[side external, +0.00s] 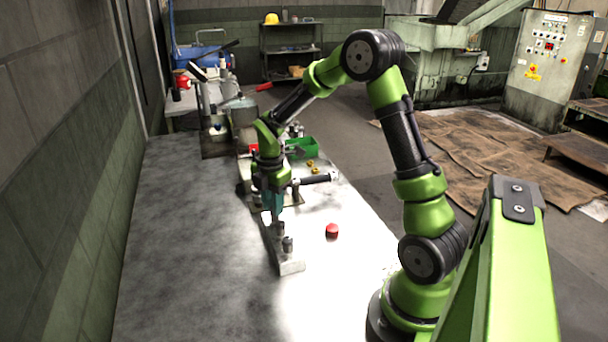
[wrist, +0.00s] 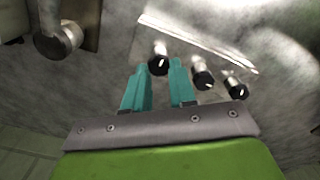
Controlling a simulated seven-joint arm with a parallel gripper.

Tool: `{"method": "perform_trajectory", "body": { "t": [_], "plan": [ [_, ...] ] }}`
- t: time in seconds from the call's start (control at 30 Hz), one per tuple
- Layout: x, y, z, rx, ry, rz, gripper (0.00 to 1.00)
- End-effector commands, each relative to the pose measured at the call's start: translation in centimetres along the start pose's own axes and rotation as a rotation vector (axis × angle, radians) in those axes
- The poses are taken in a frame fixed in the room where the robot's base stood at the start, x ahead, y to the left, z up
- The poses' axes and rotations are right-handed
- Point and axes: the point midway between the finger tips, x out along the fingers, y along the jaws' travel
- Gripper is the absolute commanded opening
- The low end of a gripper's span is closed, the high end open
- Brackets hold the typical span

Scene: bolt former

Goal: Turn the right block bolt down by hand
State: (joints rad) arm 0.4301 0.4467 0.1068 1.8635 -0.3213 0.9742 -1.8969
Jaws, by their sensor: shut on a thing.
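In the wrist view a pale metal block (wrist: 205,45) carries three bolts with dark ends in a row. My gripper (wrist: 160,68), with two teal fingers, stands at the leftmost bolt (wrist: 159,58), which shows between the fingertips. The middle bolt (wrist: 203,77) and the far bolt (wrist: 236,88) stand apart from the fingers. In the side view my gripper (side external: 273,212) points down over the block (side external: 291,267). A bolt (side external: 287,244) stands free at its near end. The held bolt is mostly hidden there, and I cannot tell how deep it sits.
A red round piece (side external: 332,231) lies on the metal table (side external: 190,235) right of the block. A dark-handled tool (side external: 318,179), yellow pieces (side external: 312,165) and a green bin (side external: 303,147) stand behind my gripper. The left of the table is clear.

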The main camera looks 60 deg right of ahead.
Motion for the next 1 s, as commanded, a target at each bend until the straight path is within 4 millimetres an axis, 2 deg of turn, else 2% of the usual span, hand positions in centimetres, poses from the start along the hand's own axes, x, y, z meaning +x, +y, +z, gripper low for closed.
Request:
{"method": "perform_trajectory", "body": {
  "t": [1.0],
  "plan": [
    [-0.14,0.41,0.17,0.968,0.001,0.0,0.0]
  ]
}}
